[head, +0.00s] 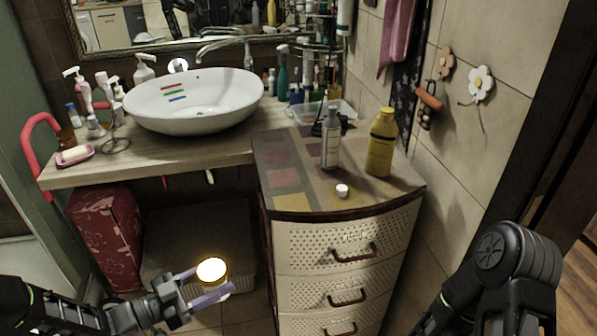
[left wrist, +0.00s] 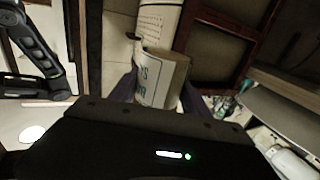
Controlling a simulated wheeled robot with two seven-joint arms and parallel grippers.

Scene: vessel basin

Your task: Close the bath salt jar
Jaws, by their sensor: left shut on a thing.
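My left gripper (head: 207,287) is shut on a jar (head: 212,270), held in front of the counter and left of the drawer cabinet. In the left wrist view the jar (left wrist: 160,80) is cream with blue-green lettering, between the two fingers. A small white cap-like piece (head: 342,190) lies on the cabinet top near its front edge; I cannot tell what it belongs to. My right arm shows at the lower right, its fingers out of sight.
The drawer cabinet (head: 345,238) carries a grey bottle (head: 331,140) and a yellow bottle (head: 381,145); its front left top is clear. A white basin (head: 195,102) stands on the wooden counter (head: 205,152). A red patterned box (head: 103,235) is below at left.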

